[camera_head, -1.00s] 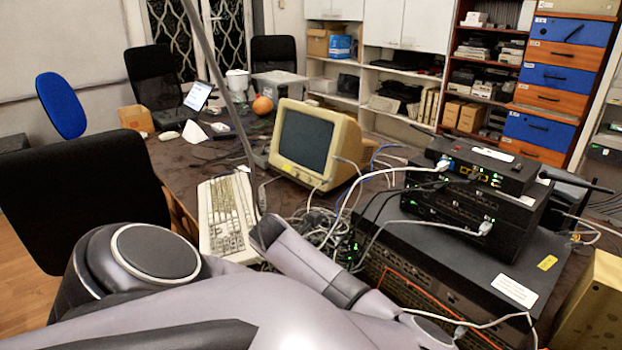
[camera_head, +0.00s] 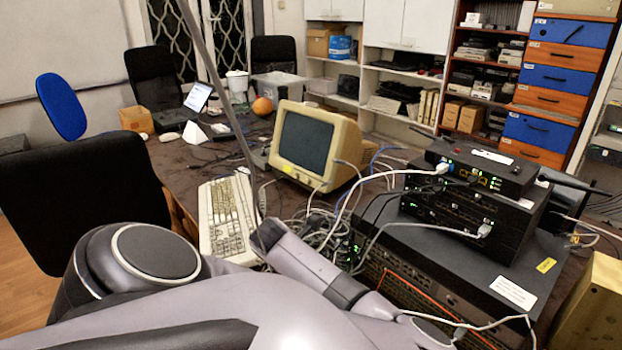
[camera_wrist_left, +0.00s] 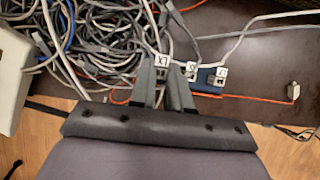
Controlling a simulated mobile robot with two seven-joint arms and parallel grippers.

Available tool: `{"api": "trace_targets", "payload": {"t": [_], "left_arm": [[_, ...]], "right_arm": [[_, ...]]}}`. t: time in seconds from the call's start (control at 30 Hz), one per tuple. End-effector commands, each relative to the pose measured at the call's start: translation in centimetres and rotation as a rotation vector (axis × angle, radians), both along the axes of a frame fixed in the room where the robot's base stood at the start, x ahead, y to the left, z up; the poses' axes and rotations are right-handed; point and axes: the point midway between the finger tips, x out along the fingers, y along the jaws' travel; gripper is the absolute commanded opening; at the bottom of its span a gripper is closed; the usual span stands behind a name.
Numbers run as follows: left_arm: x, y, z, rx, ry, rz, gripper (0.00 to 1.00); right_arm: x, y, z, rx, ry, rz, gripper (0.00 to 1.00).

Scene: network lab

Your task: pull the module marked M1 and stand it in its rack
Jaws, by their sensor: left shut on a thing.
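In the left wrist view, my left gripper (camera_wrist_left: 162,76) is shut on a small module with a white label (camera_wrist_left: 162,60). The label is upside down and small; it looks like M1. Just to the right, two more labelled modules, one (camera_wrist_left: 190,69) and another (camera_wrist_left: 222,73), stand in a row at a blue rack (camera_wrist_left: 207,79). My fingers hide the lower part of the held module, so I cannot tell whether it is seated or clear of the rack. The head view shows my arm, but neither gripper.
A thick tangle of cables (camera_wrist_left: 95,45) lies left of the gripper. An orange cable runs right to a loose beige plug (camera_wrist_left: 293,91) near the table edge. In the head view, stacked network devices (camera_head: 465,205), a monitor (camera_head: 312,145) and a keyboard (camera_head: 226,217) crowd the table.

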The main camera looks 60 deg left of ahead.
Motion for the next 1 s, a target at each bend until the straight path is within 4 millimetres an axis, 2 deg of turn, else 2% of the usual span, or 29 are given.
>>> {"api": "trace_targets", "payload": {"t": [1.0], "left_arm": [[0.00, -0.02, -0.88, 0.000, 0.000, 0.000, 0.00]], "right_arm": [[0.04, 0.00, 0.11, 0.000, -0.001, 0.000, 0.43]]}}
